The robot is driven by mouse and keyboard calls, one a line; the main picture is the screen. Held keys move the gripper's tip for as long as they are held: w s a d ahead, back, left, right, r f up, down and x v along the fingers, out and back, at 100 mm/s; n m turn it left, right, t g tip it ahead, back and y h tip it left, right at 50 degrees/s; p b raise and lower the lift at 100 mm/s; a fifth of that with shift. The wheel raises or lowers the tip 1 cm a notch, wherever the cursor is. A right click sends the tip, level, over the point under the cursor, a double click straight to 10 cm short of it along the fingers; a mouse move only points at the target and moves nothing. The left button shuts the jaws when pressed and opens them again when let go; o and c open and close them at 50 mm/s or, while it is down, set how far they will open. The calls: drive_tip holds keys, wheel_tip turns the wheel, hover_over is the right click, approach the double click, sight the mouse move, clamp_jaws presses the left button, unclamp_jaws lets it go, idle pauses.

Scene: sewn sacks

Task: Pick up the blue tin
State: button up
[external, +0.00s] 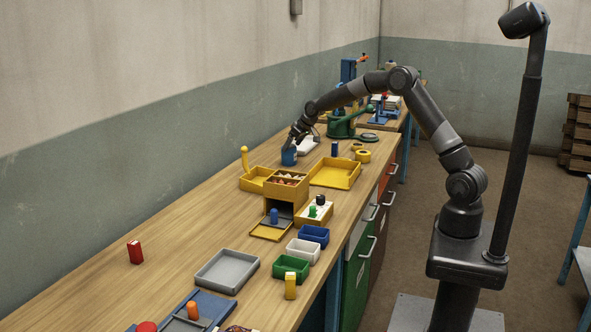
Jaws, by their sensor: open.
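A blue tin (289,157) stands on the wooden bench, towards the wall and behind the yellow trays. My gripper (291,143) points down right at the top of the tin. It is open. At this size I cannot tell whether its fingers are around the tin or just above it, or whether they touch it.
A yellow tray (336,173) and a yellow box with an upright post (245,160) stand in front of the tin. A small dark blue cylinder (334,149) stands to its right. The bench's left side is mostly clear.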

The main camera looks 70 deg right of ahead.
sight(289, 153)
drive_tip(key=x, duration=0.4)
drive_tip(key=shift+s+a+f, duration=0.15)
drive_tip(key=shift+s+f, duration=0.1)
drive_tip(key=shift+f, duration=0.05)
drive_tip(key=shift+w+f, duration=0.3)
drive_tip(key=shift+f, duration=0.15)
drive_tip(key=shift+c, duration=0.2)
drive_tip(key=shift+r, duration=0.1)
drive_tip(key=c, duration=1.3)
